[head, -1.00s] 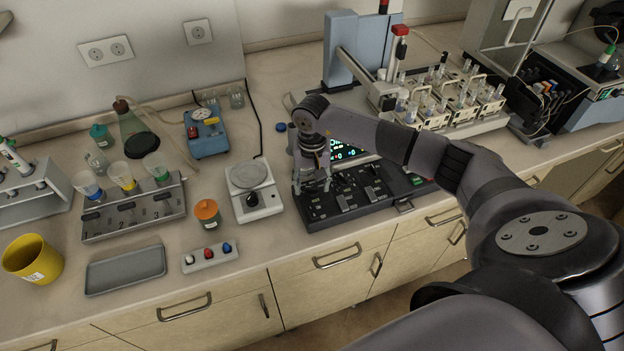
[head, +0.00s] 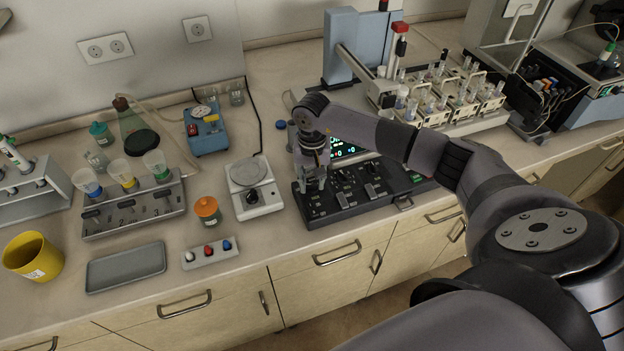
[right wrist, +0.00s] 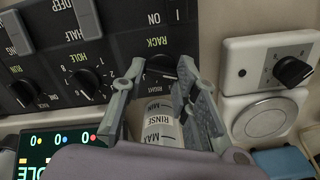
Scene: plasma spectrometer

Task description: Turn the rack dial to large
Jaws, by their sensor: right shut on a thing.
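The control panel (head: 335,208) is a black box with several dials and switches on the bench, below a small lit screen. My right gripper (head: 314,184) points down at the panel's left end. In the right wrist view, the black rack dial (right wrist: 160,64) sits under the RACK label. The fingertips of my right gripper (right wrist: 160,74) are on either side of the dial, shut on it. The fingers partly hide the dial, and I cannot read its setting. My left gripper is not in view.
A rinse bottle (right wrist: 158,128) stands close behind the panel, between my fingers in the wrist view. A white scale-like device (head: 254,190) stands just left of the panel. A rack of vials (head: 440,112) stands behind to the right.

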